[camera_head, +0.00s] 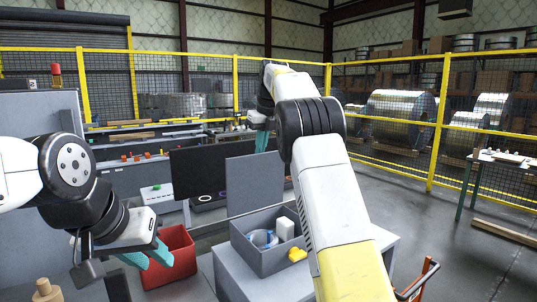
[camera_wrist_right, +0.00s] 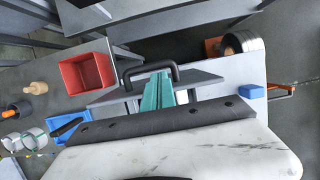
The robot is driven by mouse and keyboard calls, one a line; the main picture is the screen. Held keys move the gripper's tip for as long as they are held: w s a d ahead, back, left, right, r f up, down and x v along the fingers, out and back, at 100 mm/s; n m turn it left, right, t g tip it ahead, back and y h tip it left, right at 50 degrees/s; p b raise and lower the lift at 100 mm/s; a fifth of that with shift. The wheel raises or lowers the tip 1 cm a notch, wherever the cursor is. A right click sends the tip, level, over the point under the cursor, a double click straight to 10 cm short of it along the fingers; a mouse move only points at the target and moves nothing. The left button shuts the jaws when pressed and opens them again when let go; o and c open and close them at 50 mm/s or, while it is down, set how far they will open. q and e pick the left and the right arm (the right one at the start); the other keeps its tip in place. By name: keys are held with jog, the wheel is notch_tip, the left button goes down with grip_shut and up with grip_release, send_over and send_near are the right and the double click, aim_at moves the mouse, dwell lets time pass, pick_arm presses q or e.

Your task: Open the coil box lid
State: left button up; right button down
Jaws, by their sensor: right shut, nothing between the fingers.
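The grey coil box (camera_head: 262,258) stands on a grey cabinet in the head view. Its flat grey lid (camera_head: 254,184) stands upright at the back, so the box is open and its contents show. A black arched handle (camera_wrist_right: 150,72) is on a grey panel, seemingly the lid, in the right wrist view. My right gripper (camera_head: 262,141) is shut and empty, above and behind the lid. Its teal fingers (camera_wrist_right: 158,92) overlap the handle in the wrist view; contact cannot be told. My left gripper (camera_head: 150,260) looks open and empty, low at the left by the red bin.
A red bin (camera_head: 178,262) stands left of the cabinet. A dark monitor (camera_head: 199,173) is behind.

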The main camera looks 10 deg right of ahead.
jog(key=s+d, duration=0.4)
jog(key=s, duration=0.4)
jog(key=s+a+r+n+t+h, duration=0.2)
jog(key=r+n, duration=0.1)
jog(key=n, duration=0.7)
jog(key=s+a+r+n+t+h, duration=0.1)
jog(key=s+a+r+n, duration=0.15)
jog(key=n, duration=0.65)
jog(key=x, duration=0.9)
jog(key=shift+w+d+f, duration=0.1)
jog(key=shift+w, duration=0.45)
jog(key=w+a, duration=0.3)
jog(key=w, duration=0.4)
jog(key=shift+w+a+r, duration=0.35)
jog(key=shift+w+r, duration=0.05)
jog(key=shift+r, duration=0.05)
